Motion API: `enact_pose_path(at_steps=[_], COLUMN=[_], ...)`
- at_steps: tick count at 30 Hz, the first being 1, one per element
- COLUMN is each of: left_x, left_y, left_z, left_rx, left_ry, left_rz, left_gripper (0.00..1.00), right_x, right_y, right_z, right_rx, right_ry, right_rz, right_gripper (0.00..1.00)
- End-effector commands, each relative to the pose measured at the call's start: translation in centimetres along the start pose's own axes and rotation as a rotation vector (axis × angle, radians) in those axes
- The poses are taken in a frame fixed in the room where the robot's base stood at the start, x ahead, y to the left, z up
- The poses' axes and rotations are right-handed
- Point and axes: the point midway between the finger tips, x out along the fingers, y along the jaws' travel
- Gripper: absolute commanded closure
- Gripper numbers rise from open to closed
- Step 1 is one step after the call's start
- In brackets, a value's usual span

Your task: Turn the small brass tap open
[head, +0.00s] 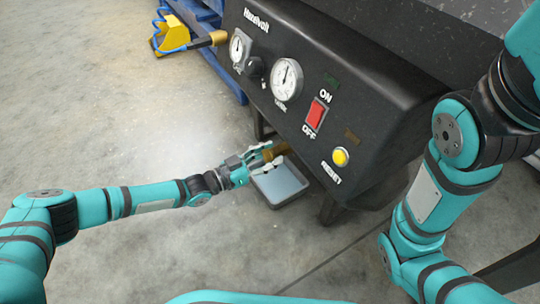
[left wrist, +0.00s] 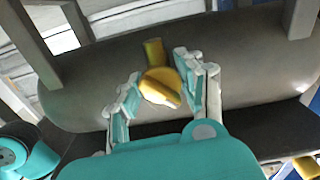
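The small brass tap (head: 276,151) sticks out low under the front of the black machine, above a grey tray. Part of it is hidden by my fingers in the head view. In the left wrist view the tap (left wrist: 158,88) shows as a short brass stem with a rounded yellow handle. My left gripper (head: 268,157) is at the tap. Its fingers (left wrist: 160,82) stand apart, one on each side of the handle. I cannot tell whether they touch it. My right gripper is out of view; only the right arm shows.
The black machine (head: 400,100) carries gauges, a red switch (head: 316,113) and a yellow reset button (head: 341,157). The grey tray (head: 283,203) holds pale blue liquid or lining on the floor. A yellow object (head: 170,35) lies at the back left. The floor at left is clear.

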Motion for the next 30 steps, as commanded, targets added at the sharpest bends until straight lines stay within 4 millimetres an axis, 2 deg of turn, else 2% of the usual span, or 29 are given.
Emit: enact_pose_path(at_steps=[1, 6, 7, 16, 24, 25, 30], left_x=[-0.01, -0.01, -0.01, -0.02, -0.02, -0.02, -0.01], left_y=[-0.03, -0.05, -0.05, -0.06, -0.07, -0.07, -0.04], left_z=[0.01, 0.01, 0.01, -0.03, 0.03, 0.03, 0.02], left_rx=[0.0, 0.0, 0.0, -0.121, -0.125, -0.125, -0.125], left_ry=[0.0, 0.0, 0.0, -0.001, -0.001, -0.001, -0.001], left_rz=[-0.001, -0.001, -0.001, -0.003, -0.002, -0.002, -0.001], left_gripper=[0.72, 0.94, 0.95, 0.95, 0.95, 0.59, 0.38], right_x=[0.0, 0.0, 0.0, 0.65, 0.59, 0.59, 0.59], right_y=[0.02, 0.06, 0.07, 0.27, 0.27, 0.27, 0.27], right_z=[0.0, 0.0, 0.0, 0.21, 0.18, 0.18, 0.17], right_rx=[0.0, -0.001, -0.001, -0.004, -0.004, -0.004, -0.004], right_ry=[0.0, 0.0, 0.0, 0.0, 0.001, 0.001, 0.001], right_rz=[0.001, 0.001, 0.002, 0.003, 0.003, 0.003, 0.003], right_gripper=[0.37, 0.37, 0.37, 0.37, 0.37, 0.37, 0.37])
